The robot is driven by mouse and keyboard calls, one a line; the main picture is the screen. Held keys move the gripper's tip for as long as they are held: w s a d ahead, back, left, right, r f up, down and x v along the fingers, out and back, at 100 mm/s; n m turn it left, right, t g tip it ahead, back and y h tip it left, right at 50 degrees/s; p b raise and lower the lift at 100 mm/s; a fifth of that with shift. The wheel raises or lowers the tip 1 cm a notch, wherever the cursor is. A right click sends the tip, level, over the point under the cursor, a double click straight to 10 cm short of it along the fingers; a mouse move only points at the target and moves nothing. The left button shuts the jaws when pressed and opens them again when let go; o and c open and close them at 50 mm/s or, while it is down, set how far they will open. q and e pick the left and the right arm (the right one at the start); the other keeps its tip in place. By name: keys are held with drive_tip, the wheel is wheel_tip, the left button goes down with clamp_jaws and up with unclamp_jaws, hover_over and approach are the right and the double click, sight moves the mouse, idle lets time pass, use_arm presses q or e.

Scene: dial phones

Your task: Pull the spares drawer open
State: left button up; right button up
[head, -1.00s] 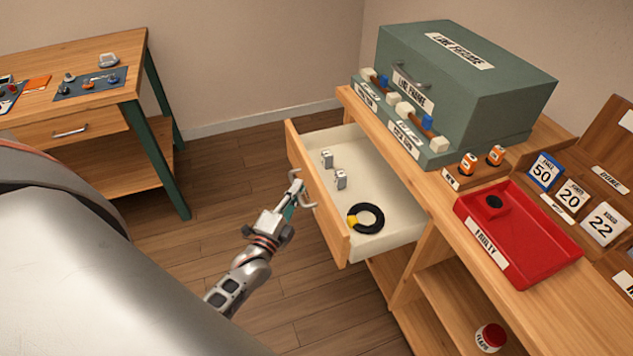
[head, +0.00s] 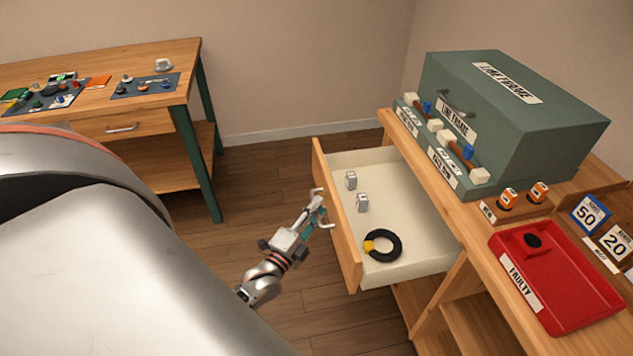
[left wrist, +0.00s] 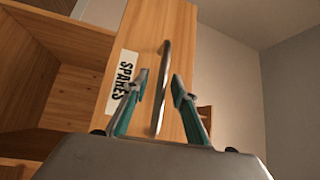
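The spares drawer (head: 338,222) stands pulled out from the wooden bench, its pale inside showing. It holds two small grey-white parts (head: 362,203) and a black coil with a yellow tag (head: 385,246). In the left wrist view, the drawer front (left wrist: 180,35) bears a "SPARES" label (left wrist: 122,85) and a metal bar handle (left wrist: 161,85). My left gripper (head: 317,205) is at the handle. In the left wrist view its teal fingers (left wrist: 158,88) are apart, one on each side of the bar, with gaps showing. My right gripper is not in view.
A green case (head: 520,110) and a red "FAULTY" tray (head: 570,290) are on the bench top. Open shelves are below. Another workbench (head: 140,125) with small parts stands at the left. Bare floor (head: 265,180) lies between the benches.

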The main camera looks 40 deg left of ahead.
use_arm(q)
drive_tip(key=shift+s, duration=0.1)
drive_tip(key=s+d+f, duration=0.1)
drive_tip(key=s, duration=1)
drive_tip(key=shift+s+d+f, duration=0.25)
drive_tip(key=shift+s, duration=0.05)
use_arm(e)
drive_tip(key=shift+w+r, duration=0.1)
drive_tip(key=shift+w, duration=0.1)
use_arm(q)
drive_tip(key=s+d+f+n+g+h+p, duration=0.1)
drive_tip(key=s+d+n+g, duration=0.3)
drive_tip(key=d, duration=0.5)
drive_tip(key=s+d+f+n+g+h+p, duration=0.2)
drive_tip(key=s+d+f+n+g+h, duration=0.2)
drive_tip(key=d, duration=0.6)
drive_tip(key=n, duration=0.2)
drive_tip(key=shift+s+n+g, duration=0.25)
drive_tip(key=shift+n+g, duration=0.15)
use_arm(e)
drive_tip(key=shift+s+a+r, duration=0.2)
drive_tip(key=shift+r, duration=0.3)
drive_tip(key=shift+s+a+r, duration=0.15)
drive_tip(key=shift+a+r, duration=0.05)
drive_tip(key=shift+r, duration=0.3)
